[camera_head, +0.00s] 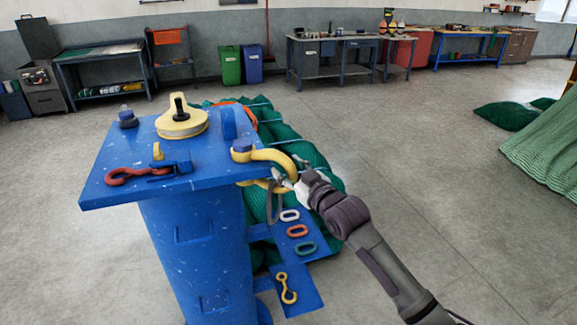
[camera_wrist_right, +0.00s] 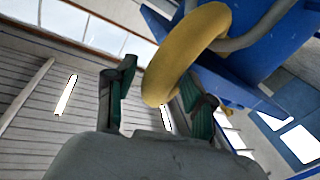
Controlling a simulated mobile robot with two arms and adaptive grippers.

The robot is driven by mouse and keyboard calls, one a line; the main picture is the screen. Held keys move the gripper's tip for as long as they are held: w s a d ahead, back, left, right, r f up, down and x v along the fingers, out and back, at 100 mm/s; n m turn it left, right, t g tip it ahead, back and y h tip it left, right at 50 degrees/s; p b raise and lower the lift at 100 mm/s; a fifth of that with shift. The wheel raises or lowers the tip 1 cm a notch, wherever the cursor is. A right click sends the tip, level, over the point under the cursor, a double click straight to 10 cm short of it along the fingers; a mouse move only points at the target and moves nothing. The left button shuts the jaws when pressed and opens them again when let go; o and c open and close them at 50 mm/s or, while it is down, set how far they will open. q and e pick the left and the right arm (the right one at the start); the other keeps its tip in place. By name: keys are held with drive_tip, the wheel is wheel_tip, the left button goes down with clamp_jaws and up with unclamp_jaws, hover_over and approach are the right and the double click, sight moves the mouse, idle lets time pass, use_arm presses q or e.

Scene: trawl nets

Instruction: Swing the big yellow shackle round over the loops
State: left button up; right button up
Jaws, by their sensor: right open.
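The big yellow shackle (camera_head: 272,156) sits at the right edge of the blue stand's top, its curved end reaching out past the edge. In the right wrist view the yellow shackle (camera_wrist_right: 185,52) curves down between my finger pads. My right gripper (camera_head: 287,180) is at the shackle's outer end, and its two fingers stand apart on either side of the bow in the wrist view (camera_wrist_right: 158,82). I cannot tell whether they touch it. A grey loop (camera_head: 269,208) hangs just below the shackle; a grey strand (camera_wrist_right: 258,28) also shows in the wrist view. My left gripper is not in view.
The blue stand (camera_head: 110,165) carries a yellow pulley (camera_head: 182,122) and a red hook (camera_head: 132,175). A lower blue shelf holds several coloured links (camera_head: 297,231) and a yellow swivel (camera_head: 286,288). Green netting (camera_head: 318,165) lies behind.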

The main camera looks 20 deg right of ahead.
drive_tip(key=shift+w, duration=0.1)
clamp_jaws()
idle(0.3)
drive_tip(key=shift+f, duration=0.1)
